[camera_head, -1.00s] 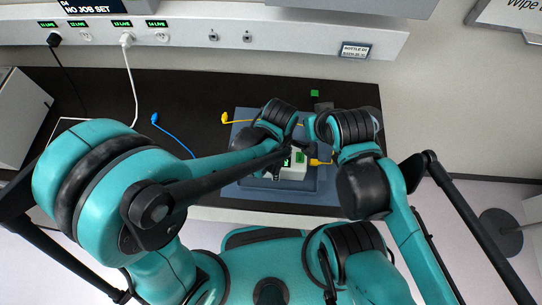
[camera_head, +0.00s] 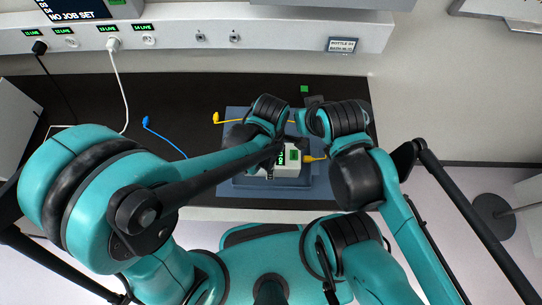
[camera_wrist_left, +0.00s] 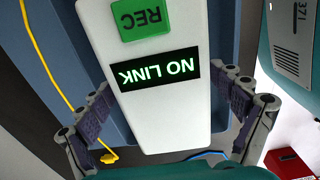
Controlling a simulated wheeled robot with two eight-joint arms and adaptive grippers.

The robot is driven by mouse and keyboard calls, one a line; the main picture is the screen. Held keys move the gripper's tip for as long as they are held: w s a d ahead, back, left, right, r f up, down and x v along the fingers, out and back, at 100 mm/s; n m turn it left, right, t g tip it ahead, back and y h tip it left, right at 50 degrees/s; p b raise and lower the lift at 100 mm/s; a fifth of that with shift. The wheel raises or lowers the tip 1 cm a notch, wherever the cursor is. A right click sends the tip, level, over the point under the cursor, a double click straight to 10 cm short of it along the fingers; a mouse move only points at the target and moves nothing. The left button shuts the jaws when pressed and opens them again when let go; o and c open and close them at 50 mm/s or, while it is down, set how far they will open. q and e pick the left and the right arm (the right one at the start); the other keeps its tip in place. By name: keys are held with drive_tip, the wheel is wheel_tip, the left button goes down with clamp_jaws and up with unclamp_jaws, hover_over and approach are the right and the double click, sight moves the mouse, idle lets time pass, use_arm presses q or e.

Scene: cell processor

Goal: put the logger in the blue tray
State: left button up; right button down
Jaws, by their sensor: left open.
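The logger is a white box with a green REC button and a dark display reading NO LINK. It shows in the head view (camera_head: 287,158) and large in the left wrist view (camera_wrist_left: 160,110). My left gripper (camera_wrist_left: 165,88) is open, with one finger on each side of the logger; I cannot tell whether they touch it. Blue tray-like surfaces (camera_head: 238,187) lie around and under the logger, partly hidden by my arms. Whether the logger rests inside the tray is unclear. My right gripper is hidden behind its arm.
A yellow plug (camera_head: 313,158) is at the logger's right side. A yellow cable (camera_wrist_left: 48,55) runs beside it. A blue cable (camera_head: 165,140) lies on the dark bench (camera_head: 90,108). A red box (camera_wrist_left: 290,165) shows at the wrist view's lower right.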

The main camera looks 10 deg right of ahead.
use_arm(q)
wheel_tip(320, 180, up, 11)
drive_tip(key=p, duration=0.7)
drive_tip(key=shift+s+p, duration=0.1)
drive_tip(key=shift+p, duration=0.2)
drive_tip(key=shift+a, duration=0.1)
drive_tip(key=w+a+r+m+t, duration=0.1)
drive_tip(key=a+r+m, duration=0.3)
drive_tip(key=a, duration=0.5)
drive_tip(key=w+a+r+m+t, duration=0.1)
drive_tip(key=a+r+m+t, duration=0.2)
drive_tip(key=a+m, duration=0.3)
drive_tip(key=w+a+r+m+t, duration=0.1)
drive_tip(key=a+r+m+t, duration=0.2)
drive_tip(key=a, duration=0.8)
wheel_tip(320, 180, up, 3)
drive_tip(key=shift+a+f+m, duration=0.2)
drive_tip(key=shift+a+m, duration=0.15)
drive_tip(key=shift+m, duration=0.55)
wheel_tip(320, 180, down, 18)
drive_tip(key=b, duration=1.7)
drive_tip(key=shift+r, duration=0.25)
